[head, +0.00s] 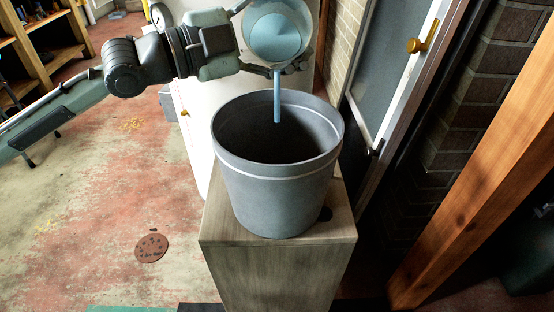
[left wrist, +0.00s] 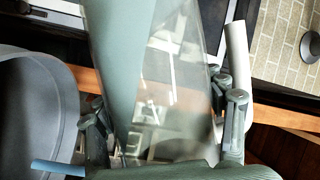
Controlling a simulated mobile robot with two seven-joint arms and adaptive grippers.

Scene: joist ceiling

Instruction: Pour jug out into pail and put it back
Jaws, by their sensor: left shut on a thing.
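My left gripper (head: 283,68) comes in from the left in the head view and is shut on the jug (head: 276,28). The jug is tilted, its mouth facing the head camera, with blue-grey liquid inside. A thin stream of liquid (head: 277,98) falls from its lip into the pail. The grey pail (head: 270,190) stands upright on a wooden stand, below the jug; its inside is dark. In the left wrist view the clear jug (left wrist: 180,85) sits between the fingers, with the pail (left wrist: 45,110) at the left. My right gripper is not in view.
The wooden stand (head: 278,270) has a narrow top with little bare room round the pail. A door with a brass handle (head: 420,42) and a slanting wooden beam (head: 485,170) are at the right. Shelves (head: 35,50) stand back left. The floor at the left is mostly clear.

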